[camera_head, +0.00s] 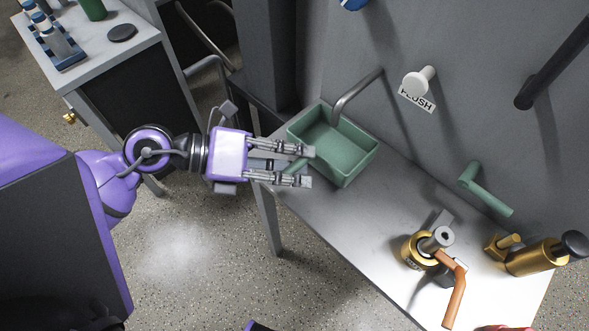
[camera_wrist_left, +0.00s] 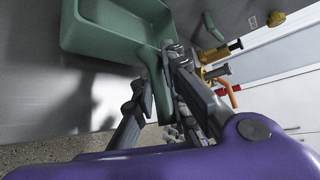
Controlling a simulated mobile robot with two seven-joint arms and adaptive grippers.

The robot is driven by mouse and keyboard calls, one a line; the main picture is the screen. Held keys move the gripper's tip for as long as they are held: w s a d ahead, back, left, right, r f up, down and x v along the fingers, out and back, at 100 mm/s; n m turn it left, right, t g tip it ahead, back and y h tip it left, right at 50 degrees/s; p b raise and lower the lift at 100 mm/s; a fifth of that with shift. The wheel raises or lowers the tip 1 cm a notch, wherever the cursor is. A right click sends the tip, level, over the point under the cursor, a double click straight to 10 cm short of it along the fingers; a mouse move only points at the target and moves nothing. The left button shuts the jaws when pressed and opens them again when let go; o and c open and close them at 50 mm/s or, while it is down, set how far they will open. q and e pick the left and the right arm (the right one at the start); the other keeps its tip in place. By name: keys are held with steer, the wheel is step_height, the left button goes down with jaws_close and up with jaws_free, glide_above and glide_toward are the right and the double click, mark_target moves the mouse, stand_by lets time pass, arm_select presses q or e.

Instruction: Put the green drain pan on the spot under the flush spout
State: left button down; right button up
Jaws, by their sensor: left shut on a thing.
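The green drain pan (camera_head: 352,168) is at the back left end of the grey bench, near the wall. It is an open rectangular tray with a handle on its near left side. It also fills the top of the left wrist view (camera_wrist_left: 105,45). The grey flush spout (camera_head: 355,93) curves out from the wall, and its end hangs over the pan's back part. My left gripper (camera_head: 308,166) comes in from the left and is shut on the pan's handle (camera_wrist_left: 153,85). Whether the pan's base fully touches the bench is hard to tell. My right gripper is not in view.
A white knob (camera_head: 418,82) with a FLUSH label sits on the wall. A green wall lever (camera_head: 485,190), a brass valve with an orange handle (camera_head: 453,298) and a brass cylinder (camera_head: 535,258) are to the right. The bench middle (camera_head: 370,220) is clear.

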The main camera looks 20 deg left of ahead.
arm_select(q)
steer(key=shift+f, duration=1.3)
steer(key=c, duration=1.7)
jaws_free()
steer(key=shift+f, duration=0.1)
steer(key=shift+c, duration=0.2)
